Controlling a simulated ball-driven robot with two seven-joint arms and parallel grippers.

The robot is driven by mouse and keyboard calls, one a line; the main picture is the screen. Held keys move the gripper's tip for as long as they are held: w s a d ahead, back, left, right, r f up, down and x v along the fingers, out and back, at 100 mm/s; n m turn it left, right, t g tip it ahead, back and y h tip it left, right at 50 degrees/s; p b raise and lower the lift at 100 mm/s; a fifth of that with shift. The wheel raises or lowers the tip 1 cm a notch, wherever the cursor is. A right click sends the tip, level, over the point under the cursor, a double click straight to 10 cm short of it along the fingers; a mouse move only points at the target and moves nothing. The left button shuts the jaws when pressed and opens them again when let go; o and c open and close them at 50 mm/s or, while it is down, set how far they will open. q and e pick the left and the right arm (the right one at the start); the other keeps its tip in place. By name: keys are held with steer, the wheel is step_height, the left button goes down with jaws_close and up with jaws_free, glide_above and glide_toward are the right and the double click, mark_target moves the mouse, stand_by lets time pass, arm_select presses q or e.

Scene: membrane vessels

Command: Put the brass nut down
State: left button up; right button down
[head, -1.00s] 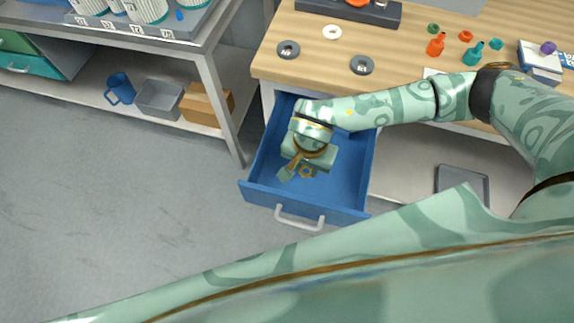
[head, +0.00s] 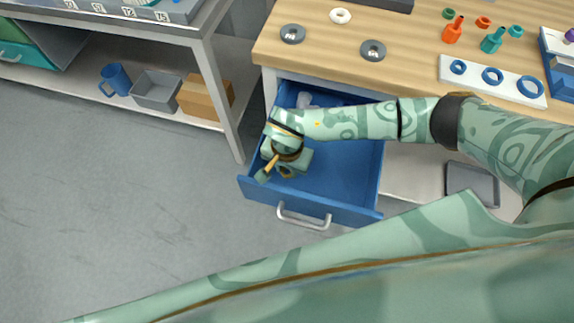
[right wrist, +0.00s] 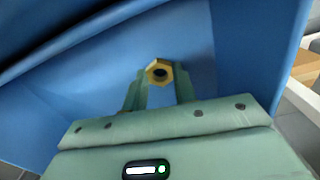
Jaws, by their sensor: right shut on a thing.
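The brass nut (right wrist: 159,71) is a yellow hexagonal ring with a dark hole, between the fingertips of my right gripper (right wrist: 160,82) in the right wrist view. The gripper is shut on it. In the head view my right gripper (head: 276,173) is over the front left part of the open blue drawer (head: 340,172), and the nut (head: 286,171) shows small and partly covered at its fingers. Whether the nut touches the drawer floor I cannot tell. My left gripper is not in view.
The drawer's front wall with a grey handle (head: 304,217) and its left wall are close to the gripper. The drawer floor to the right is clear. A whitish item (head: 304,99) lies at the drawer's back. The wooden worktop (head: 410,60) overhangs behind, with grey rings and small bottles.

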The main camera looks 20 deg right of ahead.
steer(key=c, duration=1.1)
jaws_free()
steer(key=shift+f, duration=0.15)
arm_select(q)
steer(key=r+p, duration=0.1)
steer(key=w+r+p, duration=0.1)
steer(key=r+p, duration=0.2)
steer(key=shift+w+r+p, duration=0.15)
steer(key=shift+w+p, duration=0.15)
steer(key=shift+p, duration=0.05)
arm_select(e)
step_height(320, 180, up, 12)
steer(key=shift+r, duration=0.2)
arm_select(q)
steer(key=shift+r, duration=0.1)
